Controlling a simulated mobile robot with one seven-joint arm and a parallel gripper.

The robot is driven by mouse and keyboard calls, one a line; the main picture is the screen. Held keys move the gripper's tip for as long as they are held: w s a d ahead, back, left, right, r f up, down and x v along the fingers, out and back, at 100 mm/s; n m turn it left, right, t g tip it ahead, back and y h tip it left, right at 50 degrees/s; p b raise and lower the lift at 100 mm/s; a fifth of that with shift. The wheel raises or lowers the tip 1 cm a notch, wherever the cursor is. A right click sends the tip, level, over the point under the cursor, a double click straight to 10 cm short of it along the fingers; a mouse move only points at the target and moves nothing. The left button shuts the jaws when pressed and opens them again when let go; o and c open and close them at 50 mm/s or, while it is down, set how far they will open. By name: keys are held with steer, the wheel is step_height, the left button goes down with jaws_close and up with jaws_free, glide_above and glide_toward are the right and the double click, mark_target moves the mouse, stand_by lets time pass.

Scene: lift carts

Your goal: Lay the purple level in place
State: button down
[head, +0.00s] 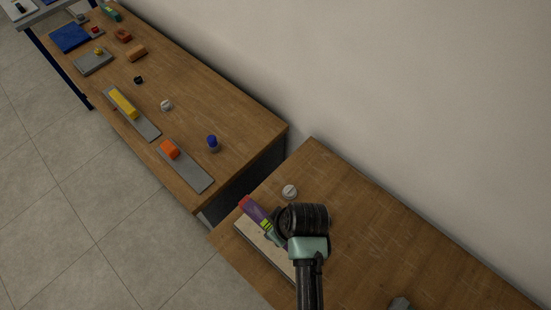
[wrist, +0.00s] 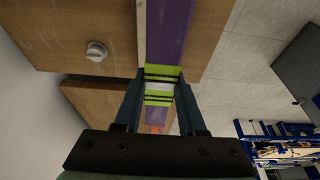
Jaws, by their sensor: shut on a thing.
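The purple level (head: 256,213) has a red end cap and lime bands. It lies over a pale, flat board (head: 262,249) near the front left corner of the right-hand table. My gripper (head: 279,239) is shut on the level. In the wrist view, the level (wrist: 170,30) runs between my two fingertips (wrist: 160,82), which grip it at the lime bands around the clear vial. The pale board's edge shows beside it. I cannot tell whether the level touches the board. My wrist hides the level's near end in the head view.
A round white knob (head: 289,191) stands on the right-hand table (head: 385,240) behind the level. A grey piece (head: 399,303) sits at the bottom edge. Across a gap, another table (head: 225,115) holds grey plates with yellow and orange blocks (head: 170,149). A wall runs behind both.

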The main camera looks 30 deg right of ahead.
steer(key=shift+s+p, duration=0.1)
steer(key=shift+p, duration=0.2)
step_height(320, 180, down, 8)
steer(key=b, duration=0.5)
steer(key=shift+d+b, duration=0.1)
steer(key=shift+b, duration=0.25)
steer(key=shift+f+b, duration=0.3)
steer(key=shift+f, duration=0.15)
stand_by(0.5)
steer(key=shift+c, duration=2)
jaws_free()
steer(key=b+v, duration=0.1)
steer(key=v, duration=1.2)
